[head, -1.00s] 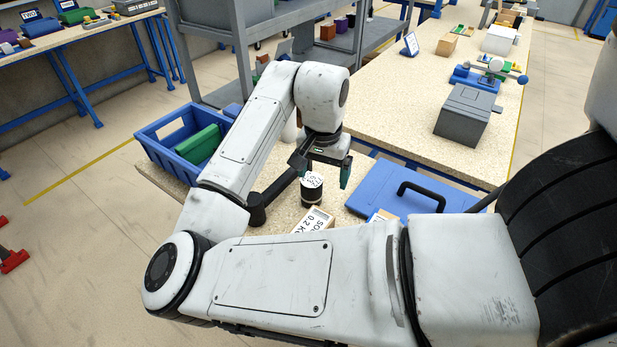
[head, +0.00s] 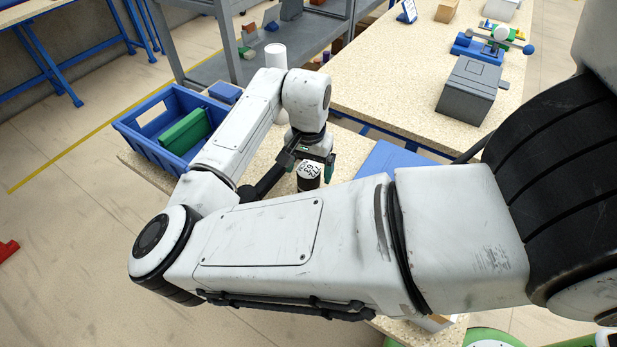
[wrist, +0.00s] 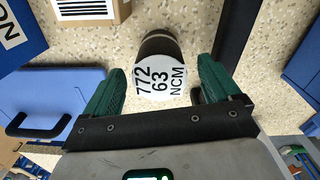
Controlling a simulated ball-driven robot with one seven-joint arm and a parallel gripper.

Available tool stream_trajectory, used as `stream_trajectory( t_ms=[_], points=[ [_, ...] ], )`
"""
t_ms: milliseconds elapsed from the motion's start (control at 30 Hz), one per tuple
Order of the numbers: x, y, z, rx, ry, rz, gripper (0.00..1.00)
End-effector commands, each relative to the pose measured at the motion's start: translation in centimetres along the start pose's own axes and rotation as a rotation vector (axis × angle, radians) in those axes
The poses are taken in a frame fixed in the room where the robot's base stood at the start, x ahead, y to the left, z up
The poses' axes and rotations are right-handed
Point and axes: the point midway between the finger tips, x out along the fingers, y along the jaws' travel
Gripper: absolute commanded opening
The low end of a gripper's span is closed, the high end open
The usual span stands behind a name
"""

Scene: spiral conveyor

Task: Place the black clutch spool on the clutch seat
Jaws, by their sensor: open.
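The black clutch spool (head: 309,184) stands on the near speckled bench, with a white printed label on its top. It also shows in the wrist view (wrist: 157,43), between the two green fingers. My gripper (head: 312,166) is open, pointing down over the spool. In the wrist view my gripper (wrist: 161,72) has a finger on either side of the spool, with gaps showing on both sides. I cannot make out the clutch seat in either view.
A blue bin (head: 146,131) with a green item stands left of my arm. A blue case (wrist: 60,95) with a black handle lies beside the spool, and a barcoded box (wrist: 88,9) is close by. The farther bench holds a grey box (head: 470,86) and a blue fixture (head: 479,48).

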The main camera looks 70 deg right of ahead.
Motion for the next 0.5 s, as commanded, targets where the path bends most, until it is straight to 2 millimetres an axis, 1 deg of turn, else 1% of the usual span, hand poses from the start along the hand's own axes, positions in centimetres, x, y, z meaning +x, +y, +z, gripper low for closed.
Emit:
stream_trajectory(
  t_ms=[100, 233, 333, 500],
  points=[
    [1.7, 0.0, 0.0, -0.001, -0.002, 0.002, 0.90],
    [3.0, 0.0, 0.0, -0.001, -0.002, 0.000, 0.90],
    [3.3, 0.0, 0.0, -0.001, -0.002, -0.001, 0.90],
    [3.3, 0.0, 0.0, 0.000, -0.001, -0.001, 0.90]
  ],
)
